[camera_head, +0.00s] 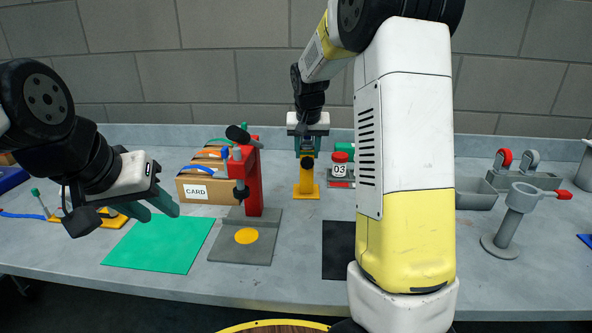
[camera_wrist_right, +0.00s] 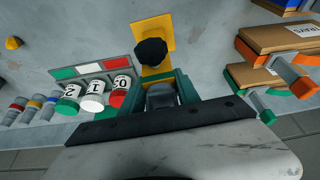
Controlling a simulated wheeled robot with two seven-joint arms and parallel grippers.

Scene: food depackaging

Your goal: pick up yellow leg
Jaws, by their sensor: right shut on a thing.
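The yellow leg (camera_head: 307,180) stands upright on its flat yellow foot near the back middle of the table. In the wrist view its yellow foot (camera_wrist_right: 155,30) and a round black part (camera_wrist_right: 150,51) show just beyond the fingers. My right gripper (camera_head: 308,146) is over its top, pointing down, with its teal fingers shut on it. It also shows in the wrist view (camera_wrist_right: 158,92). My left gripper (camera_head: 153,208) is open and empty, above the green mat (camera_head: 160,243) on the left.
A red press (camera_head: 252,180) on a grey plate stands left of the leg, with a CARD box (camera_head: 208,190) behind. Numbered jars (camera_wrist_right: 92,94) stand close on the other side. My right arm hides part of the table; a grey stand (camera_head: 508,220) is at the right.

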